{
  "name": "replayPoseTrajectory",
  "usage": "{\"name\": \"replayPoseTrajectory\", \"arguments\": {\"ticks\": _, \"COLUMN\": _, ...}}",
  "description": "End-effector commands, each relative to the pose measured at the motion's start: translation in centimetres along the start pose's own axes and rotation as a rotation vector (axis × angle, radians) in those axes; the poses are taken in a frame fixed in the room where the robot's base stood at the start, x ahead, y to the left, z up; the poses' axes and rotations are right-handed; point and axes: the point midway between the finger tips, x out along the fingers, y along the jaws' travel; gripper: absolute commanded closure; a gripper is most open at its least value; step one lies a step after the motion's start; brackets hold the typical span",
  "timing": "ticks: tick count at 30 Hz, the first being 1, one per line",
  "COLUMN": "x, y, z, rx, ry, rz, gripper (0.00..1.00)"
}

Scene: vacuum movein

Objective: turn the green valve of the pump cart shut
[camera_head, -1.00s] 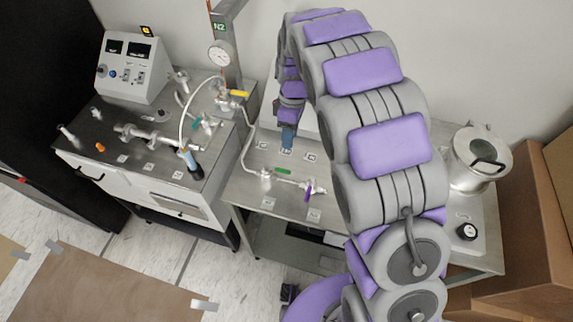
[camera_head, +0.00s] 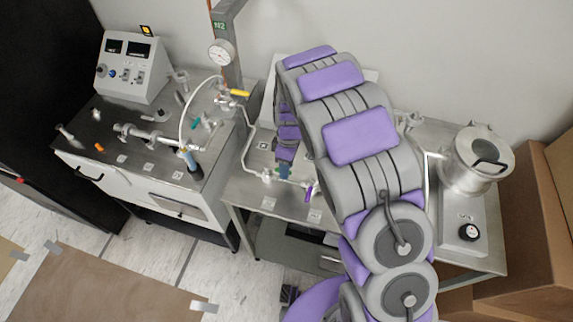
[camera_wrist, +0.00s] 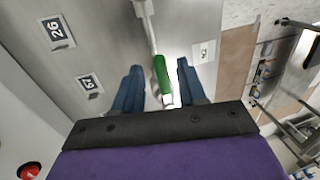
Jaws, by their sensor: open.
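The green valve handle (camera_wrist: 161,73) lies lengthwise between my fingers in the wrist view, on a thin metal pipe line over the grey cart top. My gripper (camera_wrist: 160,66) is open, with one blue finger on each side of the handle.
A purple valve handle (camera_head: 309,193) sits just right of my gripper. A metal pot (camera_head: 477,158) stands at the cart's right. Cardboard boxes (camera_head: 540,215) stand far right.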

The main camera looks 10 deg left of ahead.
Motion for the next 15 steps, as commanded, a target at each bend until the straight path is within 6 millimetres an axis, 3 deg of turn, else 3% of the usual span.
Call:
{"name": "replayPoseTrajectory", "arguments": {"ticks": 3, "x": 0.01, "y": -0.01, "z": -0.06, "rx": 0.000, "ry": -0.001, "rz": 0.000, "gripper": 0.59}}
{"name": "replayPoseTrajectory", "arguments": {"ticks": 15, "x": -0.05, "y": 0.03, "z": 0.13, "rx": 0.000, "ry": 0.001, "rz": -0.001, "gripper": 0.97}}
